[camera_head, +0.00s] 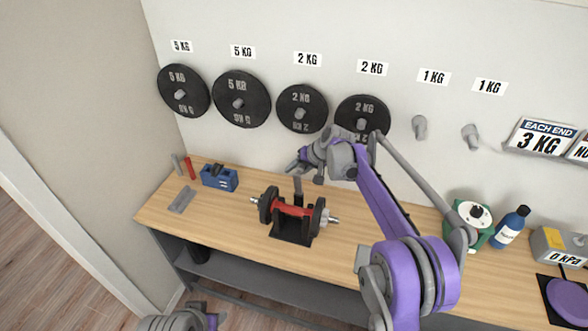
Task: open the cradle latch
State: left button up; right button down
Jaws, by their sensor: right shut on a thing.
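The black cradle (289,236) stands on the wooden bench and bears a dumbbell with a red handle (288,209) and small dark plates. A dark upright post (298,188), which looks like the cradle latch, rises at the back of the cradle. My right gripper (301,166) is at the top of this post and is shut on it; the exact contact is small and hard to see. Part of my left arm's end (205,314) shows at the bottom edge, well away from the cradle, and its jaws are not clear.
Weight plates hang on wall pegs behind the bench (232,236): 5 KG (183,91) to 2 KG (361,116). A blue box (219,178) and small tools lie at left. A green device (470,222) and a blue bottle (510,227) stand at right. The bench left of the cradle is mostly clear.

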pick_arm(q)
jog(key=r+p, duration=0.1)
jog(key=w+r, duration=0.1)
jog(key=r, duration=0.1)
jog(key=shift+p, duration=0.35)
pick_arm(e)
jog(key=shift+w+d+f+m+g+y, duration=0.1)
jog(key=shift+w+d+m+g+y, duration=0.05)
jog(key=shift+w+g, duration=0.35)
jog(key=shift+w+d+f+m+g+y, duration=0.1)
jog(key=shift+w+d+m+g+y, duration=0.05)
jog(key=shift+w+g, duration=0.3)
jog(key=shift+s, duration=0.1)
jog(key=c, duration=0.5)
grip_release()
jog(key=shift+f, duration=0.1)
jog(key=shift+c, duration=0.2)
jog(key=v, duration=1)
jog(key=shift+d+r, duration=0.15)
jog(key=shift+r, duration=0.2)
